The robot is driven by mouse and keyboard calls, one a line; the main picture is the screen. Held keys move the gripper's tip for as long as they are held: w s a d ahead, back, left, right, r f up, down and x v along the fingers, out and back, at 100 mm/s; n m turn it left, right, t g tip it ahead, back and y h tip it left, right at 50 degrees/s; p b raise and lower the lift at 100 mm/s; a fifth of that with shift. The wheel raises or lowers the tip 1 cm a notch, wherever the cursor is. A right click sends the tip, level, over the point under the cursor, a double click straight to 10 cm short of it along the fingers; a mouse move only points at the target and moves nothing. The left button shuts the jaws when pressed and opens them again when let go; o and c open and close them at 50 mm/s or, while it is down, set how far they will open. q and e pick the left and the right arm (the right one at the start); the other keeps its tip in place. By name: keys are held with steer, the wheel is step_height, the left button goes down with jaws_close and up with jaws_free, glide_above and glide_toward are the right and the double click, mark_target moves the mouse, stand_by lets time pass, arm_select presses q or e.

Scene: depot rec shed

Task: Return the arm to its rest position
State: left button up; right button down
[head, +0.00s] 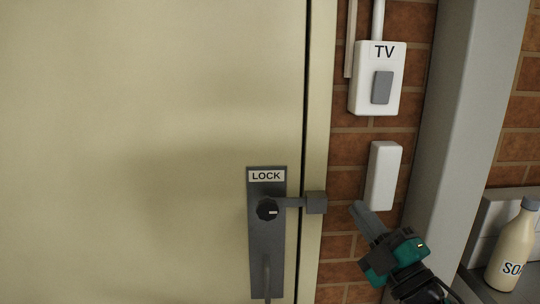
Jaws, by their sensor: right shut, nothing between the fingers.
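My right gripper (362,212) is at the lower right of the head view, in front of the brick wall and just right of the door frame. Its dark fingers are together with nothing between them, pointing up and left. They appear near the latch keeper and below a blank white box, apart from the door lock (267,235) in the picture. The lock is a dark plate labelled LOCK with a round knob, and a bar runs from it to the keeper (316,203) on the frame. My left gripper does not show.
A large beige door (150,130) fills the left. A white TV switch box (363,78) and a blank white box (383,175) are on the brick wall. A grey post (450,120) stands right of them. A soap bottle (514,250) stands at the lower right.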

steer(key=s+d+f+m+g+h, duration=0.25)
steer(key=f+m+h, duration=0.4)
steer(key=f, duration=0.75)
steer(key=s+a+f+m+g+h, duration=0.1)
steer(key=s+f+m+g, duration=0.6)
steer(key=s+f, duration=1.1)
step_height(320, 180, down, 2)
steer(key=m, duration=0.3)
steer(key=shift+f+p, duration=0.2)
steer(key=shift+p, duration=0.15)
steer(key=shift+h, duration=0.25)
